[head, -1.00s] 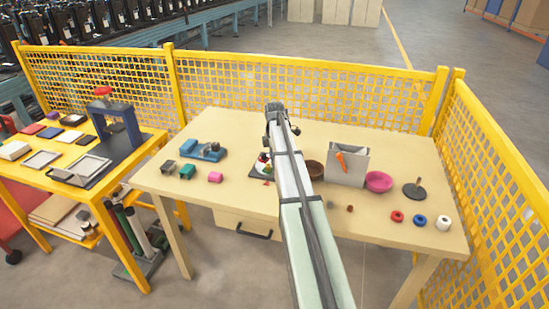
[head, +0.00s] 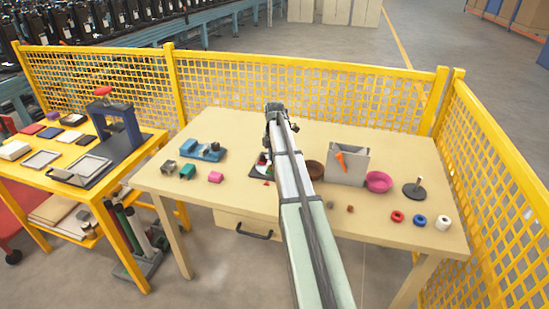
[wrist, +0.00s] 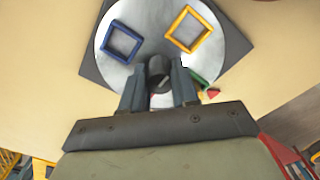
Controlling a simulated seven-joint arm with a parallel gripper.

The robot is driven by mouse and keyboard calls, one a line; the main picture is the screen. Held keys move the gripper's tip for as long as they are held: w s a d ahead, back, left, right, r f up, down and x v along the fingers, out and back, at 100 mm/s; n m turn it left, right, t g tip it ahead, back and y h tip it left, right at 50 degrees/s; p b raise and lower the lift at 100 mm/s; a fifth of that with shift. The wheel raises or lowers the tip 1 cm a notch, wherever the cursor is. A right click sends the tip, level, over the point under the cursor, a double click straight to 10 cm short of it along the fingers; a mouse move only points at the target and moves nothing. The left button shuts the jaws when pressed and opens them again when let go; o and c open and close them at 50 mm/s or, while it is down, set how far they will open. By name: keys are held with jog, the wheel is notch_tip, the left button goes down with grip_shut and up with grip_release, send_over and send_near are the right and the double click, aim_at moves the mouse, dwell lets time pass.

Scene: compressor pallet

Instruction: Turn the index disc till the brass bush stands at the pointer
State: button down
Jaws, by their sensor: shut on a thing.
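The index disc (wrist: 150,38) is a pale grey round plate on a dark square base (wrist: 233,44) in the wrist view. A blue square frame (wrist: 122,40) and a yellow square frame (wrist: 188,29) stand on it. A green frame (wrist: 199,82) is partly hidden behind my right finger, close to a small red pointer (wrist: 213,93). My gripper (wrist: 158,80) is shut on a dark round post (wrist: 157,67) on the disc. I cannot make out the brass bush. In the head view my arm hides most of the disc.
Around the disc on the table (head: 330,220) are a blue fixture (head: 203,150) and small blocks at left. A brown bowl (head: 315,170), grey bin (head: 347,163), pink bowl (head: 378,181) and dark stand (head: 414,190) are at right. Yellow mesh fencing (head: 300,90) runs behind.

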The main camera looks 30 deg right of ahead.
jog(key=c, duration=1.1)
grip_release()
notch_tip(320, 180, up, 14)
jog(key=shift+f, duration=0.1)
